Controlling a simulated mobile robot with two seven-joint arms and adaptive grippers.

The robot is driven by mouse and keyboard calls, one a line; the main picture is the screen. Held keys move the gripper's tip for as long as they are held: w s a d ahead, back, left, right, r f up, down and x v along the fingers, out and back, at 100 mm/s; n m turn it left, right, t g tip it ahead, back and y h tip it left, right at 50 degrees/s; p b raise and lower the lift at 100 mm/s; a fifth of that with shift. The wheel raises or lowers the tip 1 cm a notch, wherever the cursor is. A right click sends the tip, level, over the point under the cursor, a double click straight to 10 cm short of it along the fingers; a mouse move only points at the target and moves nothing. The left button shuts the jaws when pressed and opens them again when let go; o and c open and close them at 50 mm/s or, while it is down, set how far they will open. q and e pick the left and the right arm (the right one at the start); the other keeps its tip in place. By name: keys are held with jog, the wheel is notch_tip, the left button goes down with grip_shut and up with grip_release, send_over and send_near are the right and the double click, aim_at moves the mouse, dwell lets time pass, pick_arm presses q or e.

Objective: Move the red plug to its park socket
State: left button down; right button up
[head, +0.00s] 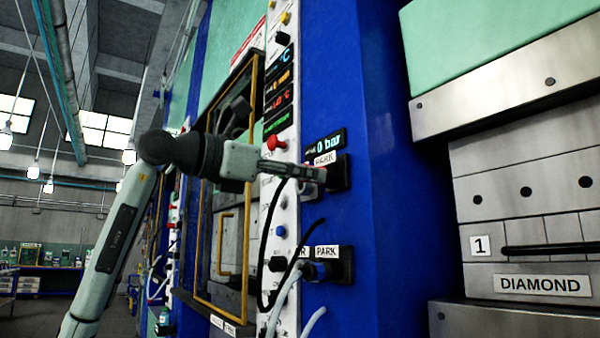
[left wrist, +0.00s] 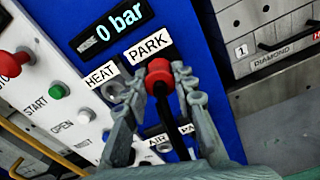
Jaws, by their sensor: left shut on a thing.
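My left gripper (head: 316,175) reaches in from the left to the blue press column and is shut on the red plug. In the left wrist view the red plug (left wrist: 158,74) sits between the two fingertips (left wrist: 157,82), with its black cable running down between the fingers. In the head view only a little red shows at the fingertips. The plug is at the black upper park socket (head: 342,172), under the PARK label (left wrist: 149,46). The plug hides the socket's opening, so I cannot tell whether it is seated. The heat socket (left wrist: 113,88) beside it looks empty.
A red emergency knob (head: 276,143) and several buttons line the white panel. A black cable loops beneath my gripper. Steel plates marked DIAMOND (head: 540,286) stand at right.

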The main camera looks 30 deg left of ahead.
pick_arm(q)
jog(key=shift+w+d, duration=0.1)
jog(key=shift+w, duration=0.2)
jog(key=c, duration=1.2)
grip_release()
jog(key=shift+o, duration=0.2)
jog(key=v, duration=1.2)
jog(key=shift+d, duration=0.1)
